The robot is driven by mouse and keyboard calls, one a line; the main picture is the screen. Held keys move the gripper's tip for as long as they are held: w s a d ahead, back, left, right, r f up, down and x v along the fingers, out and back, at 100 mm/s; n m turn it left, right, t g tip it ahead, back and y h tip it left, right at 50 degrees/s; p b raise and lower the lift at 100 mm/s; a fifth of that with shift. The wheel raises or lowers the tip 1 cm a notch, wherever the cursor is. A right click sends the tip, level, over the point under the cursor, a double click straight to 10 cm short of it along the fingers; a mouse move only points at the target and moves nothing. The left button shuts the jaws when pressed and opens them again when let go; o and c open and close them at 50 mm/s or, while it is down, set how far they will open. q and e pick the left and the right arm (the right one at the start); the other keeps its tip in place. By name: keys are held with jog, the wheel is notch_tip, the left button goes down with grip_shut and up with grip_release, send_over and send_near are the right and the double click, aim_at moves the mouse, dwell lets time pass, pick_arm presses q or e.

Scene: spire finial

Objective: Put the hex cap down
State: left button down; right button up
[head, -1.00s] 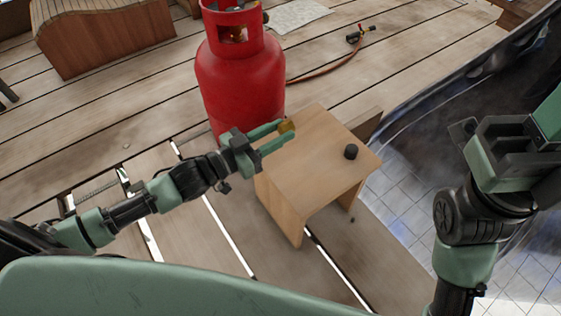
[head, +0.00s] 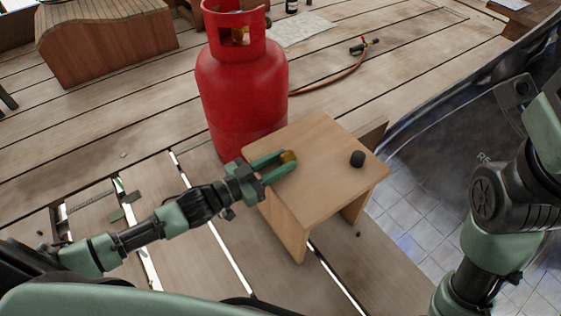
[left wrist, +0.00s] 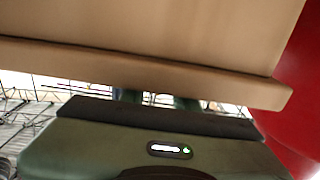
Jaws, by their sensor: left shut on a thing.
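The hex cap, a small brass-yellow piece (head: 289,156), is between the fingertips of my left gripper (head: 287,161). The gripper is shut on it over the left part of the small wooden table (head: 322,192). I cannot tell whether the cap touches the tabletop. In the left wrist view the table's edge (left wrist: 150,72) crosses in front of the fingers and hides the cap.
A small black round piece (head: 357,158) stands on the table's right side. A red gas cylinder (head: 240,90) stands close behind the table on the left. A hose with a torch (head: 352,62) lies on the deck behind. The middle of the tabletop is clear.

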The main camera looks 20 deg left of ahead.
pick_arm(q)
jog(key=c, duration=1.1)
grip_release()
jog(key=shift+f, duration=0.1)
jog(key=shift+o, duration=0.2)
